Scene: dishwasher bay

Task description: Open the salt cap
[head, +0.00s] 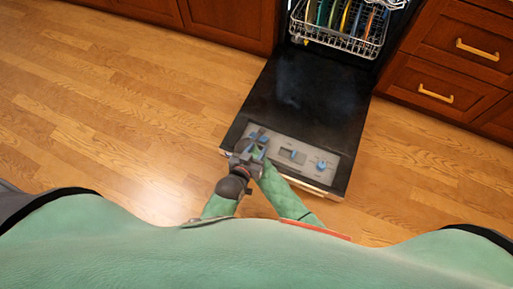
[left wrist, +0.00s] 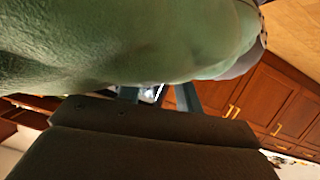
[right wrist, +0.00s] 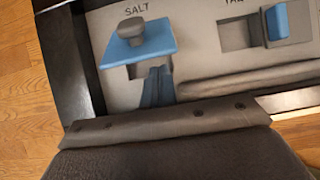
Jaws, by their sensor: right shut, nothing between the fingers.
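The salt cap (right wrist: 141,40), a blue plate with a grey knob, shows under the word SALT in the right wrist view. It looks tilted, with part of a recess visible below it. My right gripper (right wrist: 158,84) is shut and empty just below the plate's lower edge; I cannot tell whether it touches. My green arm fills much of that view.
The dishwasher door (head: 300,98) lies open, its grey panel near me. A tablet slot with a blue latch (right wrist: 288,22) is right of the salt cap. A rack (head: 340,34) of coloured plates stands behind. Wooden floor (head: 110,120) is clear to the left.

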